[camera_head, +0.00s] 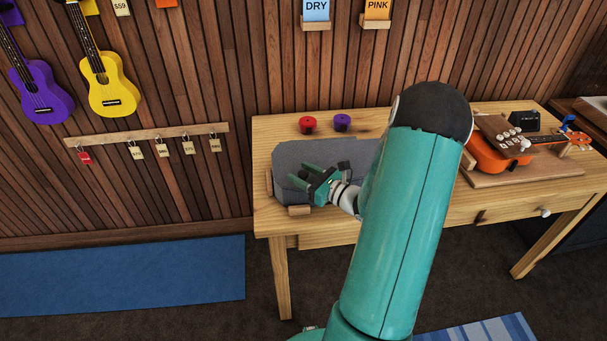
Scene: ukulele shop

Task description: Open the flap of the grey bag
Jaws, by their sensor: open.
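The grey bag (289,160) lies on the left part of the wooden table, beside small wooden blocks at its edges. My arm hides its right part. My gripper (302,178) is over the bag's front left area, with its two green fingers apart and pointing left. Nothing shows between the fingers. I cannot tell whether a finger touches the bag. A small dark piece (344,167) shows on the bag just behind my gripper. I cannot make out the flap's edge.
A red round item (307,125) and a purple one (342,122) stand behind the bag. An orange ukulele (490,155) lies on a board at the table's right. The wooden table (268,215) has bare room at its front left. A slatted wall stands behind.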

